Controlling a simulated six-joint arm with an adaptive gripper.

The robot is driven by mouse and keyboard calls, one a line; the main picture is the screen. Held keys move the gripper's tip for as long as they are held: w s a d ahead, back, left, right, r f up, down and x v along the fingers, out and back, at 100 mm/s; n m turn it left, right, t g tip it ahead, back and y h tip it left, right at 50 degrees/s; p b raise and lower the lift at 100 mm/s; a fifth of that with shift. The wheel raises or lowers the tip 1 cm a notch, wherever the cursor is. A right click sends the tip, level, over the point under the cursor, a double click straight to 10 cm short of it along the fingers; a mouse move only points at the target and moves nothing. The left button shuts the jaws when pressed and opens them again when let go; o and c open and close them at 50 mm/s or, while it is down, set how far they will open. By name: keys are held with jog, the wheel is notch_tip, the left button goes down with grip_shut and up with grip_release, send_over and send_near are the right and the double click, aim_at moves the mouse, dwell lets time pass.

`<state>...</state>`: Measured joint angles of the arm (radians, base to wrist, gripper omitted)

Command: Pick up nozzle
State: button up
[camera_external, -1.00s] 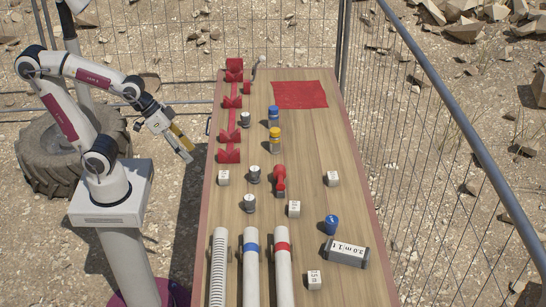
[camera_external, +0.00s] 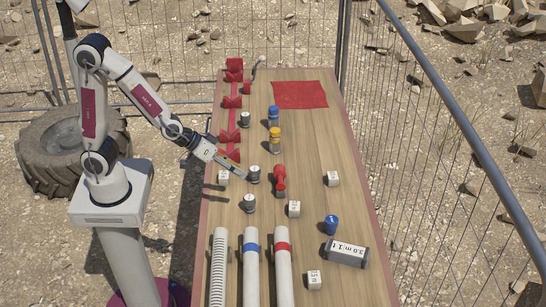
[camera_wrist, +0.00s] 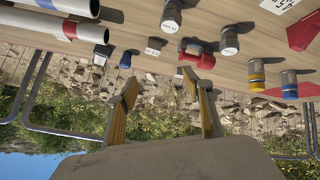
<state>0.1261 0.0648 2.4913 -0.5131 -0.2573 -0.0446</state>
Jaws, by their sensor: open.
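A red piece with a handle (camera_external: 280,181), which looks like the nozzle, lies on the wooden table near its middle. In the wrist view the red piece (camera_wrist: 203,59) shows just past the right fingertip. My gripper (camera_external: 238,165) is above the left part of the table, left of the red piece and apart from it. Its yellow-sided fingers also show spread in the wrist view (camera_wrist: 162,84), with nothing between them. A grey-and-black coupling (camera_external: 254,174) stands between my gripper and the red piece in the external view.
Other couplings (camera_external: 249,204) and white label cubes (camera_external: 294,209) stand nearby. Blue and yellow cylinders (camera_external: 275,142) are behind. Pipes (camera_external: 251,270) lie in front, a grey block (camera_external: 347,252) and a blue piece (camera_external: 331,225) front right. A red rack (camera_external: 229,137) runs along the left.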

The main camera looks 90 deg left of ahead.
jog(key=w+a+f+n+y, duration=0.2)
jog(key=w+a+f+y, duration=0.1)
jog(key=a+f, duration=0.3)
jog(key=n+y, duration=0.1)
jog(key=y, duration=0.4)
send_near(251, 173)
jog(key=w, duration=0.1)
jog(key=w+a+f, duration=0.1)
jog(key=w, duration=0.1)
jog(key=shift+a+f+t, duration=0.3)
jog(key=shift+a+f, duration=0.05)
jog(key=shift+f, duration=0.05)
jog(key=shift+s+a+f+y, duration=0.3)
jog(key=shift+s+a+y, duration=0.15)
jog(key=shift+a, duration=0.25)
jog(key=shift+w, duration=0.1)
jog(key=shift+x, duration=1.25)
jog(key=shift+w+d+x, duration=0.15)
jog(key=shift+x, duration=1.15)
jog(key=shift+w+d+x, duration=0.1)
jog(key=shift+x, duration=1.2)
jog(key=shift+c, duration=0.4)
